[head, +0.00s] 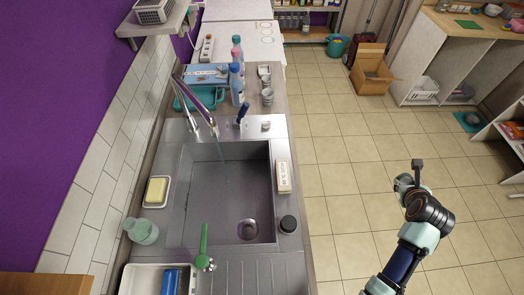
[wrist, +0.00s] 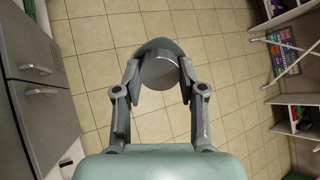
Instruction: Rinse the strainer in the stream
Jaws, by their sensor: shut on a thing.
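My gripper (wrist: 159,70) shows in the wrist view with both fingers closed on the sides of a round grey metal piece (wrist: 160,74), which looks like the strainer. A pale green rounded shape shows just beyond it. In the head view my arm is out over the floor, right of the counter and apart from the sink; its fingers and held piece cannot be made out there. The sink (head: 180,205) has a dark round drain (head: 247,229). A thin stream (head: 222,163) falls from the faucet (head: 199,108) into its back part.
Bottles (head: 236,85) stand behind. The tiled floor around my arm is clear.

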